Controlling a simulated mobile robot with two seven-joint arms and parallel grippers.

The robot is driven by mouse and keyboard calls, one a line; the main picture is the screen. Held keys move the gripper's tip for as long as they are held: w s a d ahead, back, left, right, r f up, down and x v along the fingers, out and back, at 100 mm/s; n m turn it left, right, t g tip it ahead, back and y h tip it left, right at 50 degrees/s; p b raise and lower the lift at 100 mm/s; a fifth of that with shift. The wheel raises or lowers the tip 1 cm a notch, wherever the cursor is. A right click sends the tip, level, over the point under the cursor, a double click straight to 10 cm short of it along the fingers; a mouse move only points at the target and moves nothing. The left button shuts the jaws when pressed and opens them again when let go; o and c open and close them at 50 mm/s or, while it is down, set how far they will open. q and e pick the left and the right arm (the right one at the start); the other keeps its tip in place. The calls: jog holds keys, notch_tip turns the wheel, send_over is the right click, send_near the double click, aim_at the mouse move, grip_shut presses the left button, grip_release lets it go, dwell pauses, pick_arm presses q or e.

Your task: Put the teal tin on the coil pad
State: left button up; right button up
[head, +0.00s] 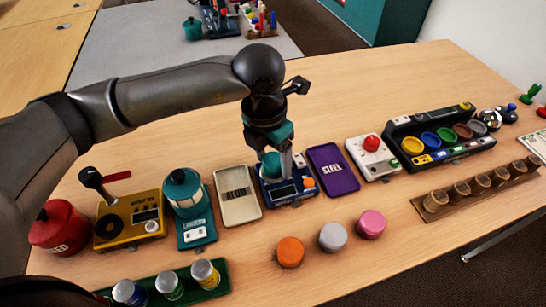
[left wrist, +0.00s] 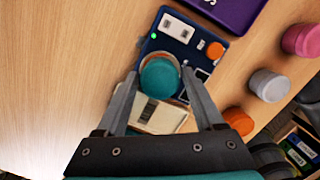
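The small teal tin (head: 271,165) is at the round coil pad on a dark blue device (head: 290,190). The left wrist view shows the tin (left wrist: 159,78) from above, with part of the pad's copper-coloured ring (left wrist: 152,56) showing past its edge. The tin covers most of the ring; whether it rests fully on it is hard to tell. My left gripper (head: 277,160) points down over the device. Its fingers (left wrist: 159,80) stand open on either side of the tin, with narrow gaps. My right gripper is out of view.
A cream tray (head: 238,208) and a purple tray (head: 333,183) flank the device. Orange (head: 290,252), grey (head: 333,237) and pink (head: 371,224) pieces stand in front. A larger teal canister (head: 183,187) with a black knob stands left. The wood behind is clear.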

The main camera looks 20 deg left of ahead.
aim_at(269, 163)
pick_arm(q)
jog(key=shift+o, duration=1.1)
jog(key=shift+r, duration=0.15)
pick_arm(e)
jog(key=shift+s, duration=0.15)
pick_arm(q)
notch_tip(269, 163, up, 12)
jog(key=s+p, duration=0.1)
jog(key=p, duration=0.2)
jog(key=shift+s+a+p, duration=0.15)
jog(key=shift+a+p, duration=0.2)
jog(key=shift+a, duration=0.05)
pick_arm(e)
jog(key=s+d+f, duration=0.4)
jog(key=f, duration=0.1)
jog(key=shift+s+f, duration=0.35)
pick_arm(q)
jog(key=shift+c, duration=0.2)
